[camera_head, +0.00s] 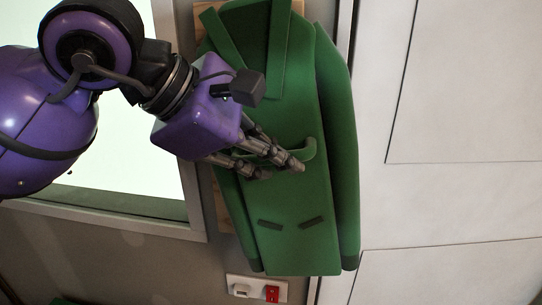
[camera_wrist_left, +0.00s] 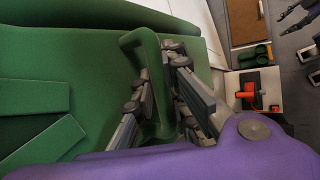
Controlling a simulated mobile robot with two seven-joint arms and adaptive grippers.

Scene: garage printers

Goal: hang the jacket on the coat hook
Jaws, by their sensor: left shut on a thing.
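The green jacket (camera_head: 289,220) hangs upright in front of a wall board in the head view and fills the left of the left wrist view (camera_wrist_left: 60,60). A green loop-shaped handle stands out from its front, clear in the left wrist view (camera_wrist_left: 147,70). My left gripper (camera_head: 285,162) reaches in from the upper left and is shut on this handle; its grey fingers lie on both sides of it in the left wrist view (camera_wrist_left: 160,98). The coat hook is not visible; the jacket's top is cut off by the head view's upper edge.
A wooden board (camera_head: 222,205) shows behind the jacket. A wall plate (camera_head: 257,288) with a red part sits below the hem. A bright framed window (camera_head: 125,160) is at left, pale panels (camera_head: 460,80) at right. Dark finger-like parts (camera_wrist_left: 308,53) at the wrist view's right edge are unclear.

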